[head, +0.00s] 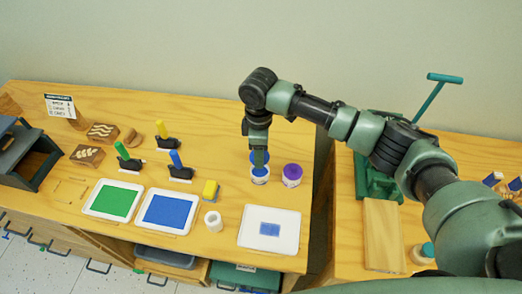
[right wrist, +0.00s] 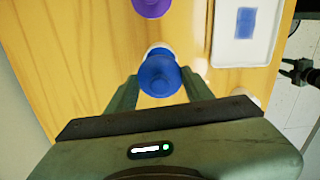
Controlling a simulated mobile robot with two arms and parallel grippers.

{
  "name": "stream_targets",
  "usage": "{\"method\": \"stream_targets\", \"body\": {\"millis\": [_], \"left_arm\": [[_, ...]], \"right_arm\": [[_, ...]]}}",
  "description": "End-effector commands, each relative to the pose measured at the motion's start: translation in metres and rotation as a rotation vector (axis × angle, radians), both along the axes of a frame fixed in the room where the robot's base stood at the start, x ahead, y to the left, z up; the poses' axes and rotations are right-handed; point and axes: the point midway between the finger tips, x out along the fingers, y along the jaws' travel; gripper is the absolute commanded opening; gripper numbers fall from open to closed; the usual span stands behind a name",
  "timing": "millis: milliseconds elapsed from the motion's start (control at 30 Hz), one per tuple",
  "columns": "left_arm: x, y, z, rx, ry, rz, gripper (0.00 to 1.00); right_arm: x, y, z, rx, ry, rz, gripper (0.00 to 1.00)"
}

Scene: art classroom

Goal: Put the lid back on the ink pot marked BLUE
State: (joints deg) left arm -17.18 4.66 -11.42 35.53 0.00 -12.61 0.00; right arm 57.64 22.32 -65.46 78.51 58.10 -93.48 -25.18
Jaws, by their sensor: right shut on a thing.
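My right gripper (head: 259,162) points down over a white ink pot (head: 260,179) with a blue mark. It is shut on a blue lid (right wrist: 158,74), which shows between its fingers (right wrist: 160,90) in the right wrist view. In the head view, blue shows on both sides of the fingertips, just at the pot's mouth. A sliver of the pot's white rim shows behind the lid in the right wrist view. I cannot tell whether the lid touches the pot or hangs just above it. My left gripper is not seen in the head view.
A purple-topped pot (head: 292,174) stands close on the right. Green and blue ink pads (head: 168,211) lie left. A gap separates the two desks.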

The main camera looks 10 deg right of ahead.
Motion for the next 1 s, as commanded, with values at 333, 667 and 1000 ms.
{"method": "stream_targets", "body": {"millis": [333,667,1000], "left_arm": [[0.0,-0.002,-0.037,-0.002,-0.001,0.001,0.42],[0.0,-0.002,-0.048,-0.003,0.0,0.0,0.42],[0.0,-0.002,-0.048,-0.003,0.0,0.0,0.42]], "right_arm": [[0.0,-0.001,-0.031,-0.001,-0.001,-0.001,0.14],[0.0,0.0,-0.053,0.0,0.001,-0.002,0.14],[0.0,0.0,-0.057,0.0,0.0,-0.002,0.14]]}}
